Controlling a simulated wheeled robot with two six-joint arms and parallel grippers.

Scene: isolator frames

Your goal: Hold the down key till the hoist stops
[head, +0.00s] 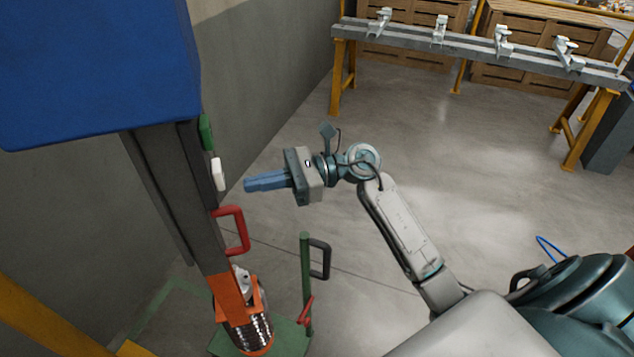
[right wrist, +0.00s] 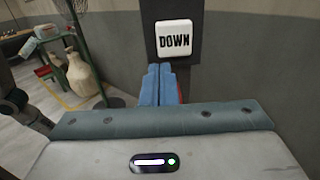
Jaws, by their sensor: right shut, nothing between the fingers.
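The white down key (right wrist: 173,38), marked DOWN, sits on a dark panel in the right wrist view. In the head view the white key (head: 218,174) shows edge-on on the grey column, below a green key (head: 206,132). My right gripper (head: 248,185) is shut and empty, with its blue fingers pointing left toward the column, a short gap from it and a little below the white key's level in the picture. In the right wrist view the shut fingertips (right wrist: 161,68) show just below the key. My left gripper is not in view.
A blue box (head: 100,65) tops the hoist column. A red handle (head: 236,232) and an orange bracket (head: 238,295) are lower on it. A green post with a black handle (head: 320,259) stands nearby. A grey beam (head: 470,48) on yellow trestles is behind. Floor between is clear.

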